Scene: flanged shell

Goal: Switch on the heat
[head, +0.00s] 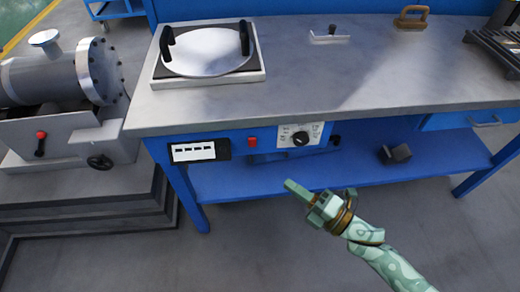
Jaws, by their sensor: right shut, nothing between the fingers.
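A white dial plate (286,132) with a black rotary knob (300,139) sits on the blue front edge of the workbench. A small red switch (252,142) is to its left. Further left is a black-framed panel with a white face (194,152) and dark marks too small to read. On the bench top, a square plate unit (160,81) carries a pale round disc (206,50) with two black handles. My right gripper (291,186) is shut and empty, below and in front of the knob, apart from it. My left gripper is not in view.
The workbench (330,80) has a mostly clear top, with a small handled tool (329,36), a brown-handled item (411,20) and a dark grate (500,48). A dark block (395,154) lies on the lower shelf (350,172). A flanged cylinder machine (60,80) stands left. Floor in front is clear.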

